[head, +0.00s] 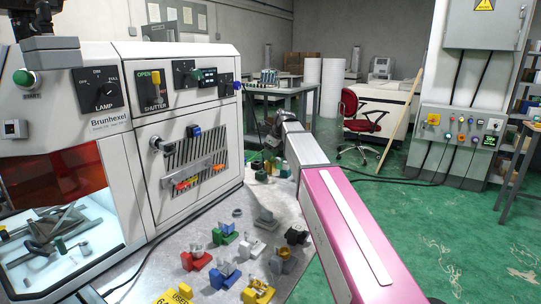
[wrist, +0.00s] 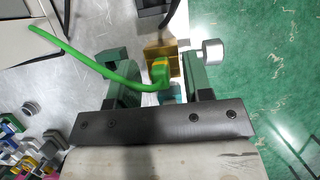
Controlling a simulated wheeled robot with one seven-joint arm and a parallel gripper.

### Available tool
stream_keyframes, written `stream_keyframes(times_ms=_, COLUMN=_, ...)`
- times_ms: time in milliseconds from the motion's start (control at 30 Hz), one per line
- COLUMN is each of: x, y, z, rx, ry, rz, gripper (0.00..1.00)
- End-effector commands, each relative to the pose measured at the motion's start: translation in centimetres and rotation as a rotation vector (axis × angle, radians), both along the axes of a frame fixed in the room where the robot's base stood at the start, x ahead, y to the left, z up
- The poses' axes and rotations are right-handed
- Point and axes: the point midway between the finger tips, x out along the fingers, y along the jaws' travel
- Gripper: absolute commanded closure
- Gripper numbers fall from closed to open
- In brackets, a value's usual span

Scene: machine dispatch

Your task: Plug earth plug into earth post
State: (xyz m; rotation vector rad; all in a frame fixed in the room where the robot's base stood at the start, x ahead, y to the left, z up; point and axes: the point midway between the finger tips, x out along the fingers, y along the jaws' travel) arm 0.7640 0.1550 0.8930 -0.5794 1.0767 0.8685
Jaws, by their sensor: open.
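In the wrist view, a green plug with a yellow band (wrist: 160,72), which looks like the earth plug, lies between the two green fingers of my gripper (wrist: 160,78). The fingers are open, one on each side of it. A green cable (wrist: 90,62) runs from it to the upper left. A brass block (wrist: 161,56) is at the plug's far end, possibly the earth post; I cannot tell whether the plug is seated in it. In the head view my arm reaches to the far end of the bench, and my gripper (head: 272,138) is small and partly hidden.
A silver round part (wrist: 213,52) sits close beside the right finger. The white machine (head: 190,150) stands left of the bench (head: 228,225). Several coloured blocks, such as a green one (head: 224,234), cover the near bench.

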Motion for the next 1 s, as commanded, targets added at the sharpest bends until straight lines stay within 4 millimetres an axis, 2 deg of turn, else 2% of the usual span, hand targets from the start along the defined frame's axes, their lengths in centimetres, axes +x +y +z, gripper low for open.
stream_keyframes(times_ms=500, x=0.0, y=0.0, z=2.9, rx=0.000, ry=0.000, rz=0.000, gripper=0.54)
stream_keyframes(times_ms=1000, x=0.0, y=0.0, z=3.0, rx=0.000, ry=0.000, rz=0.000, gripper=0.54)
